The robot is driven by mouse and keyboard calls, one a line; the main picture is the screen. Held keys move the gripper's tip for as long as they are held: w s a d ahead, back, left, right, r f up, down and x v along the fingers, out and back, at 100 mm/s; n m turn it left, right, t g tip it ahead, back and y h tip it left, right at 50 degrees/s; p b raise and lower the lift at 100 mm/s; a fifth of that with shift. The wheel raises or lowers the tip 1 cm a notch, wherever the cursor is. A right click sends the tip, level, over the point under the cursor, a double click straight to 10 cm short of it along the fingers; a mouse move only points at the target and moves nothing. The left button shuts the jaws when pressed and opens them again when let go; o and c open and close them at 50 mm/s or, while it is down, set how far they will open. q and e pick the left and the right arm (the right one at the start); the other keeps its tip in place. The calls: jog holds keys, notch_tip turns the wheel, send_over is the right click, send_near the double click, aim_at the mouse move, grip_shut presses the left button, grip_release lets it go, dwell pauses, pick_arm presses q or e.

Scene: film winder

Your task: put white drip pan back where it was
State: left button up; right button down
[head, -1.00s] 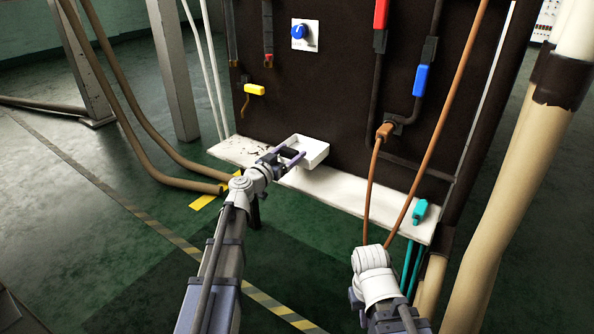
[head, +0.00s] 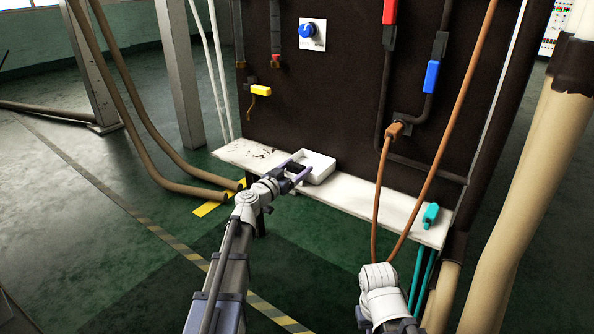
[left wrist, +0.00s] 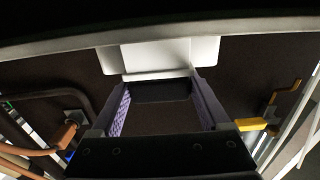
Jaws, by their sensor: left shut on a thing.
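The white drip pan (head: 318,166) is a shallow open tray at the white ledge, in front of the dark panel. It looks level and at or just above the ledge; I cannot tell whether it touches. My left gripper (head: 293,179) is shut on its near side. In the left wrist view the pan (left wrist: 157,57) lies at the tips of the two purple-padded fingers (left wrist: 160,88). The fingers stand well apart, on the pan's edge part. My right arm shows at the lower right of the head view, but its gripper is not in view.
The white ledge (head: 385,214) runs along the panel's foot, with a teal valve handle (head: 431,214) at its right. A brown cable plug (head: 395,130) and its hanging cables are right of the pan. A yellow handle (head: 261,90) and a blue knob (head: 307,30) are above.

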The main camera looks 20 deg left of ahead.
pick_arm(q)
jog(key=shift+f, duration=0.2)
jog(key=o, duration=1.5)
jog(key=shift+r, duration=0.1)
jog(key=shift+r, duration=0.25)
jog(key=v, duration=1.2)
